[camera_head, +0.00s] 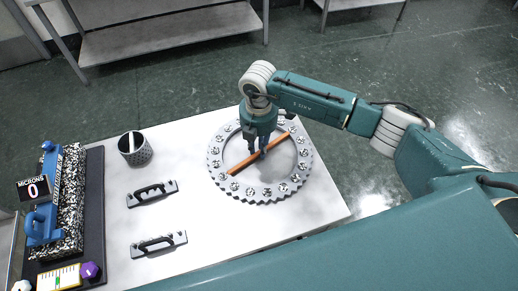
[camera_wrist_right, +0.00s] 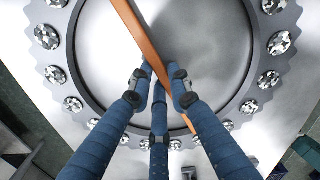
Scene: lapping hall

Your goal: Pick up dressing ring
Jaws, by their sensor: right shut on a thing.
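The dressing ring (camera_head: 305,158) is a flat grey toothed ring with speckled round pads, at the right part of the white table. An orange-brown bar (camera_head: 242,166) runs across its opening. My right gripper (camera_head: 258,154) reaches down over the ring's middle and is shut on the bar. In the right wrist view, the blue fingers of the gripper (camera_wrist_right: 160,84) close around the bar (camera_wrist_right: 140,34) from both sides, with the ring (camera_wrist_right: 88,88) around them. I cannot tell whether the ring touches the table. My left gripper does not show.
The white table (camera_head: 190,240) also carries a perforated cup (camera_head: 135,150), two dark handled pieces (camera_head: 152,193) (camera_head: 158,244), and a dark mat (camera_head: 95,200) with a speckled block and blue gauge (camera_head: 38,222). A grey shelf (camera_head: 170,40) stands behind. Table between handles and ring is clear.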

